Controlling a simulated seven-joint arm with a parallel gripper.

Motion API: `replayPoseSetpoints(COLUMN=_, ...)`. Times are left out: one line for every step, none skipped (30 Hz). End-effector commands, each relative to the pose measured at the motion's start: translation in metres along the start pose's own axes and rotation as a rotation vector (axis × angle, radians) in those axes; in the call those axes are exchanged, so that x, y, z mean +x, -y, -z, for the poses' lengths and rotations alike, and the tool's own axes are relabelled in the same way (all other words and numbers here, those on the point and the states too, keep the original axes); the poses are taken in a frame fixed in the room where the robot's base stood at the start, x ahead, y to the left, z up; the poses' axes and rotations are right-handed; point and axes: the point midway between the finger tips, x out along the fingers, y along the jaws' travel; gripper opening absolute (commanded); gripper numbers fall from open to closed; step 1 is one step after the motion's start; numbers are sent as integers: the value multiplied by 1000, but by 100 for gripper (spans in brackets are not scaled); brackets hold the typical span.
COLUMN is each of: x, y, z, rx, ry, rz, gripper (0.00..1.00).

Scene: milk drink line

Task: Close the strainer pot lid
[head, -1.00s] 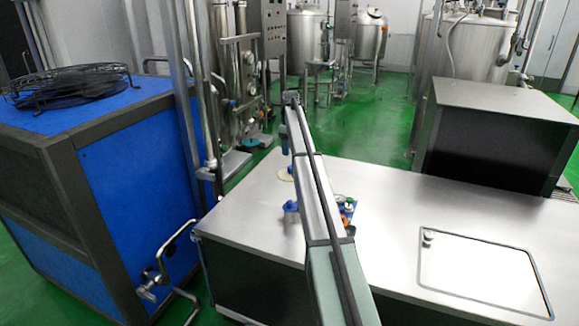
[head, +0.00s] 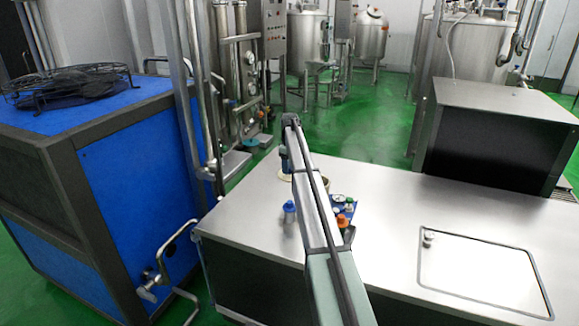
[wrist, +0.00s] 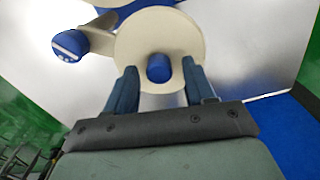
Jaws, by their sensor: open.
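The lid is a round cream disc with a blue knob (wrist: 159,67); its cream face (wrist: 160,32) fills the upper middle of the wrist view. My gripper (wrist: 158,70) is open, with its two blue fingers on either side of the knob. Whether they touch it, I cannot tell. In the head view a sliver of the cream lid (head: 284,178) shows left of my arm, low over the steel table. A tan rim (head: 325,182), perhaps the strainer pot, shows right of my arm. My arm hides most of both, and the gripper itself in that view.
A blue tray (head: 351,207) with orange- and green-capped items is right of my arm. The steel table (head: 385,225) is bare further right, up to an inset panel (head: 480,270).

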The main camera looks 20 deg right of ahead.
Motion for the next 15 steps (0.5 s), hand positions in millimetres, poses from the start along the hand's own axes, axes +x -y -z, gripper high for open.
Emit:
replayPoseSetpoints(x=0, y=0, z=0, rx=0, ry=0, rz=0, gripper=51)
replayPoseSetpoints(x=0, y=0, z=0, rx=0, ry=0, rz=0, gripper=48)
replayPoseSetpoints(x=0, y=0, z=0, rx=0, ry=0, rz=0, gripper=44)
replayPoseSetpoints(x=0, y=0, z=0, rx=0, ry=0, rz=0, gripper=41)
replayPoseSetpoints(x=0, y=0, z=0, rx=0, ry=0, rz=0, gripper=38)
replayPoseSetpoints(x=0, y=0, z=0, rx=0, ry=0, rz=0, gripper=35)
replayPoseSetpoints(x=0, y=0, z=0, rx=0, ry=0, rz=0, gripper=32)
replayPoseSetpoints(x=0, y=0, z=0, rx=0, ry=0, rz=0, gripper=29)
replayPoseSetpoints(x=0, y=0, z=0, rx=0, ry=0, rz=0, gripper=25)
replayPoseSetpoints(x=0, y=0, z=0, rx=0, ry=0, rz=0, gripper=22)
replayPoseSetpoints(x=0, y=0, z=0, rx=0, ry=0, rz=0, gripper=19)
replayPoseSetpoints(x=0, y=0, z=0, rx=0, ry=0, rz=0, gripper=16)
replayPoseSetpoints(x=0, y=0, z=0, rx=0, ry=0, rz=0, gripper=13)
replayPoseSetpoints(x=0, y=0, z=0, rx=0, ry=0, rz=0, gripper=10)
replayPoseSetpoints(x=0, y=0, z=0, rx=0, ry=0, rz=0, gripper=6)
